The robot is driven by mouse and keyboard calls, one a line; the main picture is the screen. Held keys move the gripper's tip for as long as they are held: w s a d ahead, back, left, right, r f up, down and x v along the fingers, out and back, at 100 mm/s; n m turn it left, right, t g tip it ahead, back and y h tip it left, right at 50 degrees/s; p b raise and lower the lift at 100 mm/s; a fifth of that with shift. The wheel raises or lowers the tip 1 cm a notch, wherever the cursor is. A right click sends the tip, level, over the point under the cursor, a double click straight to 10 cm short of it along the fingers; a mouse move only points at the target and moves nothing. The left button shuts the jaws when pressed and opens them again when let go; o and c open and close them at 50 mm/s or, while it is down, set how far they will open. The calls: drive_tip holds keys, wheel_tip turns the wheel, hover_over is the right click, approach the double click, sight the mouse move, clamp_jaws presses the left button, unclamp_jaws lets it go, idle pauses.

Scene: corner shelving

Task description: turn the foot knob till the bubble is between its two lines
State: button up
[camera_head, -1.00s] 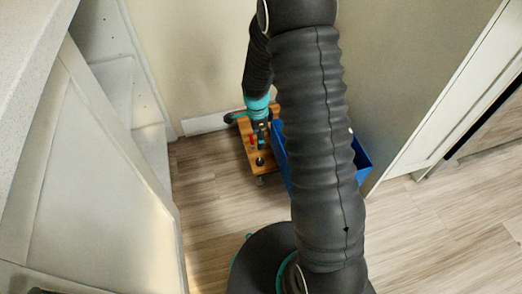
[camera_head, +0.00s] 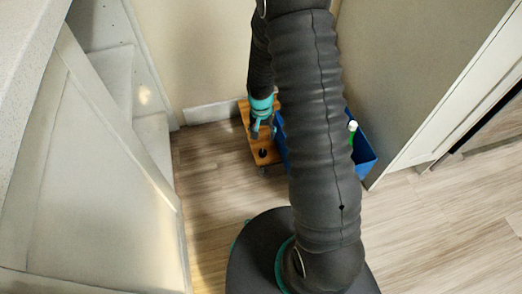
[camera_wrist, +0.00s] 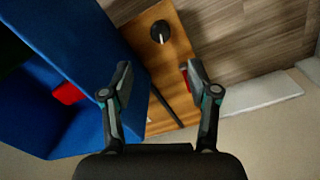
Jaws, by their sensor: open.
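A wooden board (camera_head: 250,142) stands low by the far wall; it also shows in the wrist view (camera_wrist: 168,62). A round dark fitting with a pale glint (camera_wrist: 160,32) sits near the board's far end in the wrist view; it is a dark spot in the head view (camera_head: 263,153). I cannot tell whether it is the knob or the level. No bubble or lines can be made out. My gripper (camera_wrist: 162,85) is open above the board, its fingers apart, with a thin dark bar (camera_wrist: 166,104) on the board between them. A small red part (camera_wrist: 185,76) shows beside the right finger.
A blue crate (camera_head: 366,160) stands right of the board, close against it, with a green-and-white item (camera_head: 352,130) in it. In the wrist view the crate (camera_wrist: 95,40) is at left, holding something red (camera_wrist: 68,93). White cabinets and shelves flank both sides; wood floor is clear in front.

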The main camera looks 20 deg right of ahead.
sight(263, 151)
wheel_tip(263, 151, down, 11)
drive_tip(key=shift+s+b, duration=0.1)
drive_tip(key=shift+b, duration=0.35)
